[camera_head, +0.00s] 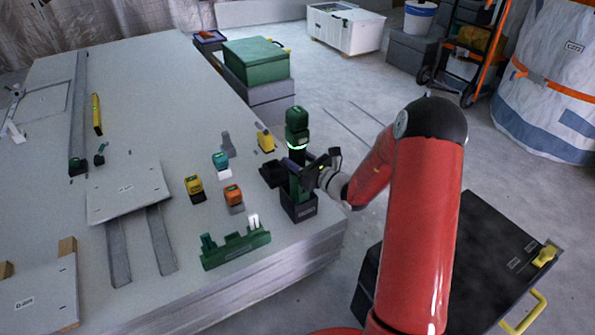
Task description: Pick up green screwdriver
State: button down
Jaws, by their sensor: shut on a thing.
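The green screwdriver (297,118) stands upright near the right edge of the big grey table. It has a green head with a bright pale-green ring below it and a dark section under that. A dark box-like holder (298,207) is directly below it, and its lower part goes down towards the holder. My gripper (291,174) comes in from the right and is shut on the screwdriver's lower body. The jaws hide part of that body, so I cannot tell whether its foot is still inside the holder.
A green rack (236,248) lies in front on the table (185,285). Orange (233,194), yellow (194,187) and teal (220,160) small tools stand left of my gripper. A yellow-topped tool (265,139) is close behind. A green box (256,62) stands beyond.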

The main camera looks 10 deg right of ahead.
jog(key=shift+r, duration=0.1)
notch_tip(320, 180, up, 20)
jog(key=shift+p, duration=0.6)
dwell(0.4)
dwell(0.5)
